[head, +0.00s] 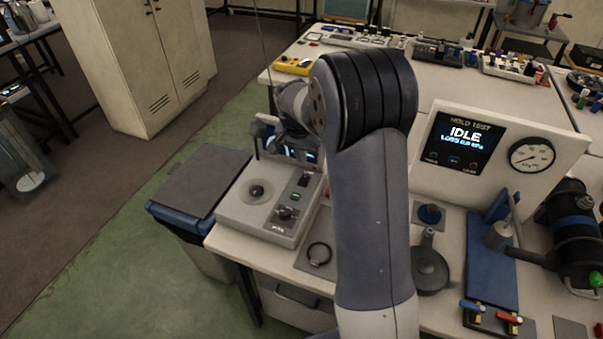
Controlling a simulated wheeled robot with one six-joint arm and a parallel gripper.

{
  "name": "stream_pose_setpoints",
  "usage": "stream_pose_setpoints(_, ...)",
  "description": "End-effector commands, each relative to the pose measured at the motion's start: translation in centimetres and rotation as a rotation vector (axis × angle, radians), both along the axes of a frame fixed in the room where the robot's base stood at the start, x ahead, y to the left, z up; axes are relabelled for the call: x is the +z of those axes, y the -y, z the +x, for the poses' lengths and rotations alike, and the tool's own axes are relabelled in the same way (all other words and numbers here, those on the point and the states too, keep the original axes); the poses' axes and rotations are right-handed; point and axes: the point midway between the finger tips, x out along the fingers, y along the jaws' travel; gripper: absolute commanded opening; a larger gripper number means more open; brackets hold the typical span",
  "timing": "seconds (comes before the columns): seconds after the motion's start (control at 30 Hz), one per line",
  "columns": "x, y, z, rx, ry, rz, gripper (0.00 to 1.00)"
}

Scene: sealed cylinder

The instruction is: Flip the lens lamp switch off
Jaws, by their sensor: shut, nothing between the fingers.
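A pale grey control box (268,205) stands at the left end of the white bench. On its top are a round black fitting (256,191), a small dark rocker-like switch (304,180), a green-lit element (295,197) and a dark knob (285,213). I cannot tell which of these is the lens lamp switch, as the labels are too small to read. My gripper (281,143) is small and partly hidden by my wrist. It is shut and empty, above the back of the box, in front of a small lit display (300,154). I see no clear contact.
Right of my arm stands a panel (463,145) reading "HOLD TEST IDLE", with a dial gauge (531,155). A black cylinder (577,235), a blue plate (491,265) and small red and blue valves crowd the right. A dark-lidded bin (200,185) stands left of the bench.

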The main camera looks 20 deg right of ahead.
Motion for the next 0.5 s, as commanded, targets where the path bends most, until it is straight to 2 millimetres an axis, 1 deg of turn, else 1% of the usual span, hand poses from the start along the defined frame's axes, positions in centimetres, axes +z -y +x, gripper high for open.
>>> stream_pose_setpoints(0.03,-1.1,0.2,0.1,-0.001,-0.006,0.000,0.00)
stream_pose_setpoints(0.2,-4.4,0.6,0.7,-0.001,-0.005,0.000,0.00)
stream_pose_setpoints(0.33,-6.3,0.4,0.4,0.001,-0.004,-0.001,0.00)
stream_pose_setpoints(0.5,-7.8,0.2,0.3,0.000,-0.001,0.000,0.00)
